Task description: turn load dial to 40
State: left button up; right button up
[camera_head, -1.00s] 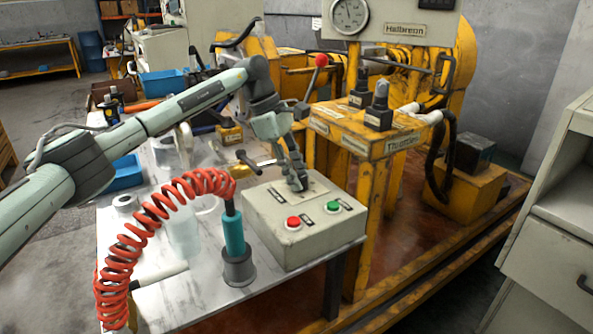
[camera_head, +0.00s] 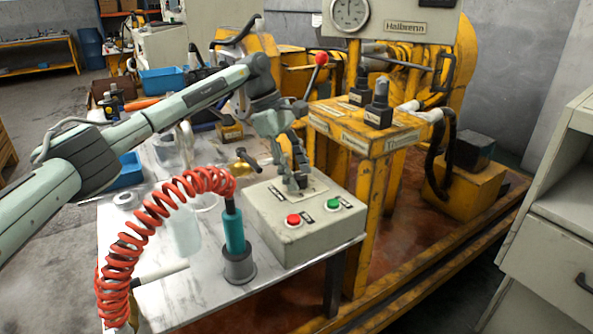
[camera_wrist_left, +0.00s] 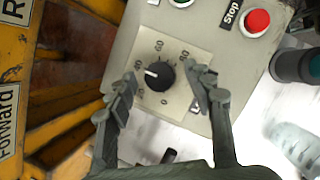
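The load dial (camera_wrist_left: 160,75) is a round black knob with a white pointer line on a beige scale plate (camera_wrist_left: 182,104). My left gripper (camera_wrist_left: 162,80) is open, with one finger on each side of the knob and visible gaps between. In the head view my left gripper (camera_head: 297,185) points down over the grey control box (camera_head: 320,235) and hides the dial. My right gripper is not in view.
A red button (camera_head: 293,219) and a green button (camera_head: 333,203) sit on the box near the gripper. A red coiled hose (camera_head: 125,245) and a teal-handled tool in a grey holder (camera_head: 238,268) stand to the left. Yellow machinery (camera_head: 375,150) rises behind and right.

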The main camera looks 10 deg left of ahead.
pick_arm(q)
jog(key=v, duration=1.2)
jog(key=shift+s, duration=0.1)
